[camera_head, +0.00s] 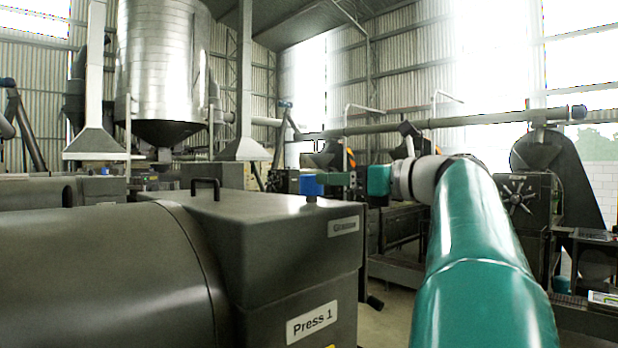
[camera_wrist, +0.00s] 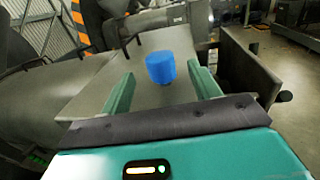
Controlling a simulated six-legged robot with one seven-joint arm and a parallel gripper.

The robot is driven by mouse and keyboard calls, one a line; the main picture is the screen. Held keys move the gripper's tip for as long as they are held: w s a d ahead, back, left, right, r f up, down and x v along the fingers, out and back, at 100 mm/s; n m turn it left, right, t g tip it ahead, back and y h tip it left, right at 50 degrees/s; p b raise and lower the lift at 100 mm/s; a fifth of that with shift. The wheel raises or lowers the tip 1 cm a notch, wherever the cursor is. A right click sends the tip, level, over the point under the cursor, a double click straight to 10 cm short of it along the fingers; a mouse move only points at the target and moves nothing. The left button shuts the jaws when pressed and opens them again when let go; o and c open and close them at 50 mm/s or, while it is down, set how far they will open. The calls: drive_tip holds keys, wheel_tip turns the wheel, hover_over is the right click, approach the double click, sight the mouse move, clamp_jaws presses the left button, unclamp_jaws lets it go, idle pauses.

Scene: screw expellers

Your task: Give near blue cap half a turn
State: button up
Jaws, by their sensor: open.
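The near blue cap (camera_head: 312,186) stands upright on the flat top of the dark grey Press 1 housing (camera_head: 270,225), close to its far edge. My gripper (camera_head: 335,179) is beside the cap on its right in the head view, at about the cap's height. In the wrist view the blue cap (camera_wrist: 160,68) appears between the two teal fingers, with a gap on each side. The fingers are apart and nothing is held. I cannot tell how far the fingertips reach along the cap.
A black handle (camera_head: 205,184) rises from the same housing, left of the cap. A big grey cylinder (camera_head: 110,270) adjoins it on the left. Open floor (camera_head: 390,310) lies right of the press.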

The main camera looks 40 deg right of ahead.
sight(311, 177)
drive_tip(key=w, duration=0.3)
drive_tip(key=w+a, duration=0.1)
drive_tip(key=w, duration=0.3)
drive_tip(key=shift+a, duration=0.2)
drive_tip(key=shift+c, duration=0.2)
drive_tip(key=c, duration=0.9)
